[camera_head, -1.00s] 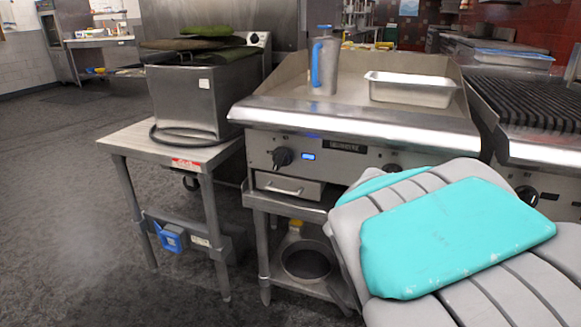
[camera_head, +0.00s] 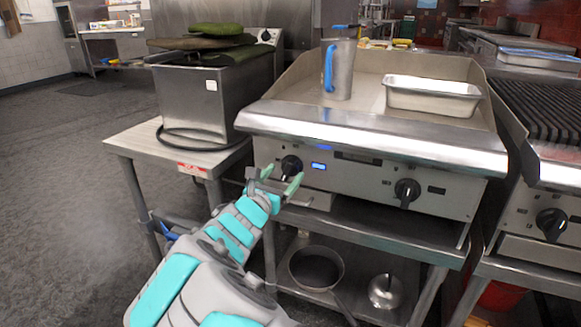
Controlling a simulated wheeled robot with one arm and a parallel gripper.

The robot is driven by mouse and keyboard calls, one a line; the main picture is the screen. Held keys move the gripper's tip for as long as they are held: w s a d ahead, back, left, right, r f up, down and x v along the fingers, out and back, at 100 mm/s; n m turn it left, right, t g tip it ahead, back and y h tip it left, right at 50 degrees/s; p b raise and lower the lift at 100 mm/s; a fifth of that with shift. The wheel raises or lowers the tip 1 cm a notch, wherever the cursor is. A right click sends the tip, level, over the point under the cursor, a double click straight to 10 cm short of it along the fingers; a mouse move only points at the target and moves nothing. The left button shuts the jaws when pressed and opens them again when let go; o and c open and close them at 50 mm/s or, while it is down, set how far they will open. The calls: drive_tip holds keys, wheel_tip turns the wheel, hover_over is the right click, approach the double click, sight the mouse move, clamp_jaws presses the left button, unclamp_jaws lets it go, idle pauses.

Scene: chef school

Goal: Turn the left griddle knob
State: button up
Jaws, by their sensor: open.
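The griddle (camera_head: 330,126) stands in the middle of the view with a steel front panel. Its left knob (camera_head: 291,166) is black and round, on the left of the panel beside a small blue-lit display (camera_head: 319,166). A second black knob (camera_head: 407,192) sits farther right on the same panel. My gripper (camera_head: 280,180) is open, with its two pale green fingertips just below and in front of the left knob. It looks empty. I cannot tell whether either fingertip touches the knob.
A metal pitcher with a blue handle (camera_head: 340,70) and a steel pan (camera_head: 433,95) stand on the griddle top. A steel fryer box (camera_head: 198,102) is on a side table (camera_head: 125,141) at left. A pot (camera_head: 316,268) sits on the shelf below. A charcoal grill (camera_head: 545,110) is at right.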

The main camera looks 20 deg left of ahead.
sight(286, 172)
drive_tip(key=shift+w+d+r, duration=0.1)
drive_tip(key=shift+w+d, duration=0.05)
drive_tip(key=shift+w, duration=1.85)
drive_tip(key=shift+c, duration=0.2)
drive_tip(key=c, duration=1)
